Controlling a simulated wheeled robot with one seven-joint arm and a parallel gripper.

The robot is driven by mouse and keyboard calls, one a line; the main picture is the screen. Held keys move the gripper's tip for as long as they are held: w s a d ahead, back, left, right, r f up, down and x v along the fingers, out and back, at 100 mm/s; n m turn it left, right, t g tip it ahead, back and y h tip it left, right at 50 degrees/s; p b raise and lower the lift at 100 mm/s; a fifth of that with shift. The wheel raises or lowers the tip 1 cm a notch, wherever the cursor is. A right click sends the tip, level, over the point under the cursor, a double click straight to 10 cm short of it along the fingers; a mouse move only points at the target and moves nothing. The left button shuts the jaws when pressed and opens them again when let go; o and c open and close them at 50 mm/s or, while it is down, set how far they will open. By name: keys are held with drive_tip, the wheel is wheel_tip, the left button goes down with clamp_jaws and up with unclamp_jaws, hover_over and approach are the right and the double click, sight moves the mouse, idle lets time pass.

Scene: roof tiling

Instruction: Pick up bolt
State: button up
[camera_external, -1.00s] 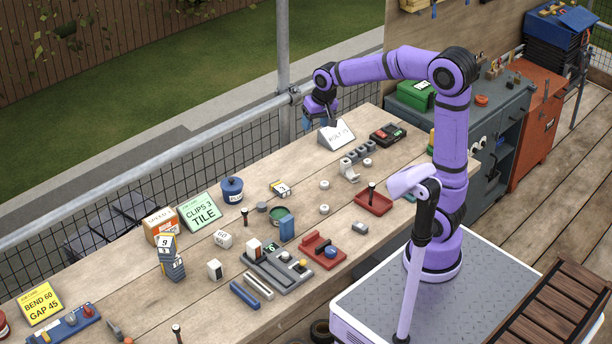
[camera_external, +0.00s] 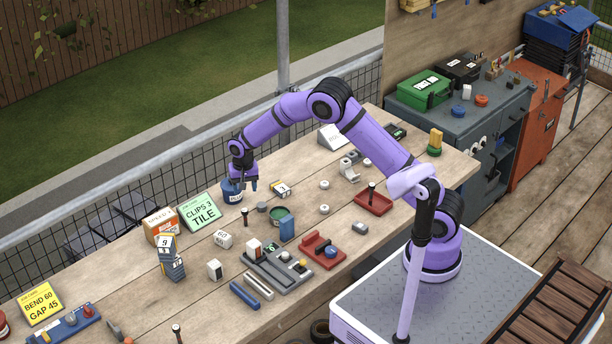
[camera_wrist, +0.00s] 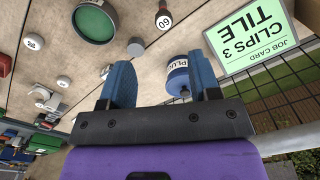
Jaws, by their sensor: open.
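Several upright bolts with dark shanks stand on the bench. I cannot tell which one the task means. My gripper (camera_external: 246,186) points down over the bench at the blue jar (camera_external: 230,194). In the wrist view its blue fingers (camera_wrist: 162,85) are apart and empty, with the jar (camera_wrist: 178,76) showing beyond them.
A green card reading CLIPS 3 TILE (camera_external: 201,212) stands left of the jar. A white sign (camera_external: 330,136) is at the back. Mesh fencing runs behind the bench.

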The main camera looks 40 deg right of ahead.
sight(245, 210)
drive_tip(key=f, duration=0.2)
drive_tip(key=shift+w+a+f, duration=0.2)
drive_tip(key=shift+a+f, duration=0.2)
wheel_tip(245, 210, down, 10)
drive_tip(key=shift+w+d+f, duration=0.1)
drive_tip(key=shift+d+f, duration=0.05)
drive_tip(key=shift+c, duration=0.2)
drive_tip(key=c, duration=1)
